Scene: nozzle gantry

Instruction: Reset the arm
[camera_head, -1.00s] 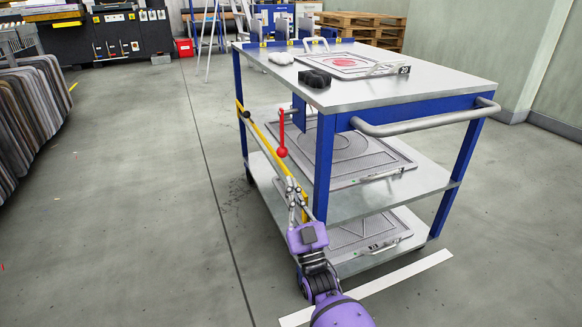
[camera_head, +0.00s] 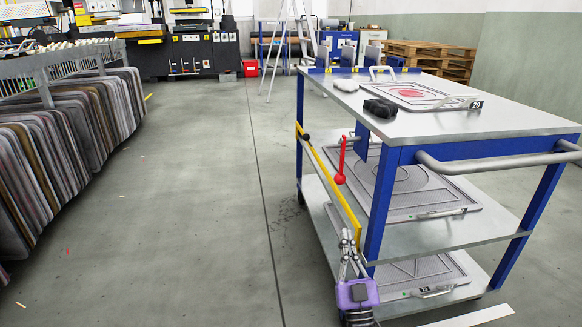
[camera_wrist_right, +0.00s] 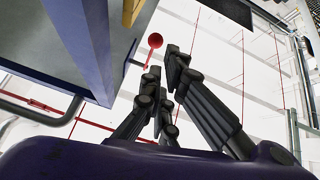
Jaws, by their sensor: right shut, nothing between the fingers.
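My right gripper (camera_head: 349,240) is purple with dark jointed fingers and is shut on nothing. It points up beside the near left leg of the blue and grey cart (camera_head: 450,118), close to the lower end of the yellow bar (camera_head: 333,188). In the right wrist view the shut fingers (camera_wrist_right: 166,70) show beside the cart's blue leg (camera_wrist_right: 85,45). A red lever with a ball end (camera_head: 341,178) hangs at the cart's left side; its red ball also shows in the wrist view (camera_wrist_right: 155,40), beyond the fingertips. My left gripper is not seen.
The cart's top holds a numbered screen frame (camera_head: 447,103), a black block (camera_head: 380,108) and a white lump (camera_head: 346,85). More frames lie on its shelves. A rack of panels (camera_head: 70,150) stands left. The floor between rack and cart is clear.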

